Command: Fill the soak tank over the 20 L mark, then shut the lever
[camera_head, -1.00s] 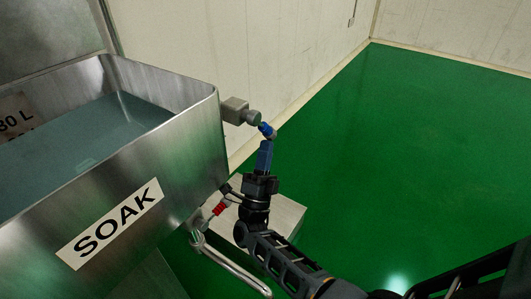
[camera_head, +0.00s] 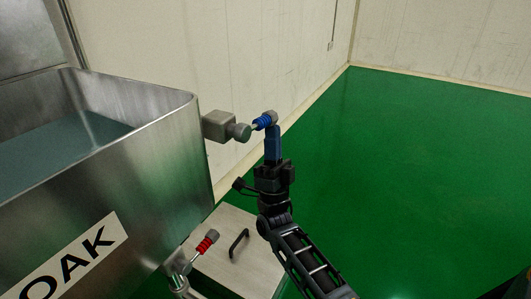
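The steel soak tank (camera_head: 150,155) fills the left side and holds grey-blue water (camera_head: 62,150). Its front label, cut off by the frame edge, reads "OAK" (camera_head: 75,262). No litre marks show now. A grey valve body (camera_head: 218,126) with a round hub (camera_head: 240,132) sits by the tank's right end. A lever with a blue ribbed grip (camera_head: 262,122) and grey end cap sticks out from the hub. My gripper (camera_head: 272,132), with blue fingers, is at the blue grip from below. Whether the fingers are closed around it is not clear.
A second lever with a red ribbed grip (camera_head: 208,242) stands lower, by the tank's underside. A pale box (camera_head: 218,262) with a black handle (camera_head: 239,243) is below my arm. Pale walls stand behind; the green floor (camera_head: 430,170) at right is clear.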

